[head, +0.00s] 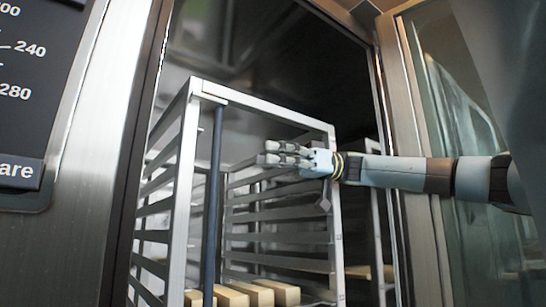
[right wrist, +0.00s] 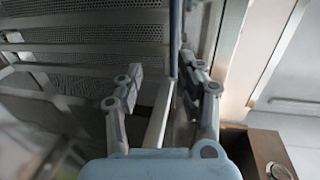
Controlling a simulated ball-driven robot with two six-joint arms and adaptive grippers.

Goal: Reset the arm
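My right gripper (head: 270,154) reaches in from the right in the head view, in front of the upper part of a metal rack (head: 188,160). Its fingers point left. In the right wrist view, the two fingers (right wrist: 162,75) stand apart. A dark upright bar (right wrist: 174,35) shows beyond the fingers, close to the right one; I cannot tell whether it touches. I see nothing clearly held. A dark blue upright bar (head: 213,190) stands at the rack's front in the head view, left of the fingertips. My left gripper is in neither view.
The rack stands in an open steel oven cabinet. Several pale loaf-like blocks (head: 262,291) lie low in it. A glass door (head: 455,150) stands open at right, close to my right arm. A dark control panel (head: 35,110) is at left.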

